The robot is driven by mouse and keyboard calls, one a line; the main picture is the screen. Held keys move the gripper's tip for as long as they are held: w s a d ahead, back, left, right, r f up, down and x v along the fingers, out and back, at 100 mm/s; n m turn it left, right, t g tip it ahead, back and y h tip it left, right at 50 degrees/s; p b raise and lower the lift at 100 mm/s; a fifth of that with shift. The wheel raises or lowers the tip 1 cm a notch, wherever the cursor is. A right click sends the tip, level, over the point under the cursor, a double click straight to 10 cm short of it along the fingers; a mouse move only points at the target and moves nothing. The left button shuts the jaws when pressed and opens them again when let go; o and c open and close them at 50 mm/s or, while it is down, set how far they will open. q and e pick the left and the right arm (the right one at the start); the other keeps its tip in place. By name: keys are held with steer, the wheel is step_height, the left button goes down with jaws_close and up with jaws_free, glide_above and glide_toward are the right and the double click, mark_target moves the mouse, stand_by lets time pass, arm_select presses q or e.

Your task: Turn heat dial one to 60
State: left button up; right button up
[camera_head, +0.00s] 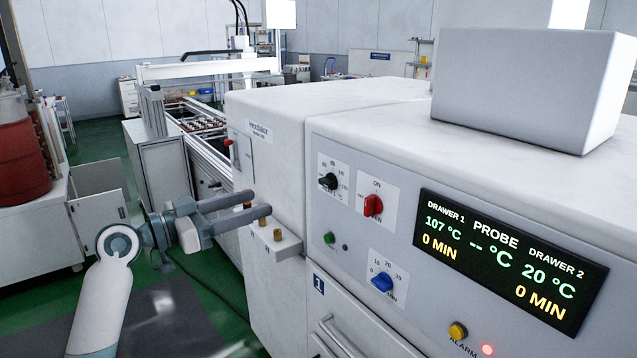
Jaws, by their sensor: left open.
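The black dial (328,181) sits on a white scale plate at the upper left of the machine's front panel, with small numbers around it. Its exact setting is too small to read. The display (510,260) shows 107 °C and 0 MIN for drawer 1, and 20 °C and 0 MIN for drawer 2. The probe reading shows dashes. My left gripper (259,203) is open and empty, left of the dial and apart from it, with its fingers pointing right toward the panel. My right gripper is not in view.
A red switch (373,205) is right of the black dial, and a blue timer dial (382,282) is below. A small ledge (275,240) with brass pegs juts out below my left gripper. Drawer handles (338,335) stick out lower down. A grey box (530,90) stands on top.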

mark_target(323, 183)
arm_select(q)
steer(key=p+x, duration=0.7)
steer(key=x, duration=0.9)
steer(key=shift+w+d, duration=0.2)
steer(key=shift+w+d+f, duration=0.15)
steer(key=shift+w+d, duration=0.2)
steer(key=shift+d, duration=0.1)
steer(key=c, duration=1.1)
